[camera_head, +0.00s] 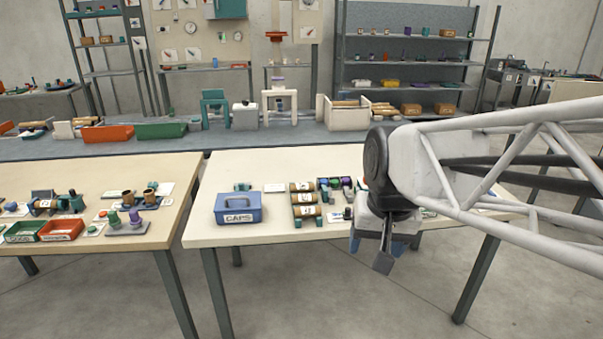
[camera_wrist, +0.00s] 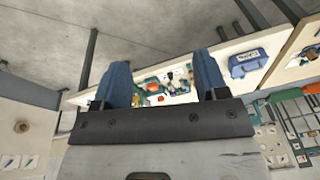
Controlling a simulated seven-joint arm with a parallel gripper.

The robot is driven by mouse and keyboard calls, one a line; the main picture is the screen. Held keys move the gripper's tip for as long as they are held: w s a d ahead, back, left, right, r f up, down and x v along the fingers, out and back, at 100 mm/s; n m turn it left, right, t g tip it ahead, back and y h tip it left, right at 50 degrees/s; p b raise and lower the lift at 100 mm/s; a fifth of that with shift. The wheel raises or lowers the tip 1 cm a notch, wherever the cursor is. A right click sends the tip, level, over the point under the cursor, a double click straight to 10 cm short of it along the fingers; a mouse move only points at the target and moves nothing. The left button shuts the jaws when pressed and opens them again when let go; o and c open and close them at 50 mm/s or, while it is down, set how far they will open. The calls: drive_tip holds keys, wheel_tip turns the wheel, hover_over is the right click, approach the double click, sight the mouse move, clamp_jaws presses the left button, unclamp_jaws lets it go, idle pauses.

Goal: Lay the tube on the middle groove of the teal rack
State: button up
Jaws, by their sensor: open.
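Several brown tubes (camera_head: 302,187) lie side by side, one behind another, in a dark greenish rack at the middle of the right table. I cannot tell which tube or groove is the task's, nor surely that this rack is the teal one. My gripper (camera_head: 380,246) hangs in front of the table's front edge, right of the tubes and apart from them. In the wrist view its two blue fingers (camera_wrist: 162,66) are spread with nothing between them. Small teal and orange items show on the table beyond the fingers, too small to name. My arm hides part of the table's right side.
A blue CAPS box (camera_head: 238,207) stands left of the tubes; it also shows in the wrist view (camera_wrist: 248,62). A dark tray of coloured pieces (camera_head: 336,186) sits right of them. The right table (camera_head: 225,173) has bare room at the back left. A cluttered table (camera_head: 180,172) stands left.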

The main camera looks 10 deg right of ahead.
drive_tip(key=s+f+n, duration=0.2)
drive_tip(key=s+f, duration=0.1)
drive_tip(key=s, duration=0.5)
drive_tip(key=shift+d+h, duration=0.2)
drive_tip(key=shift+h, duration=0.1)
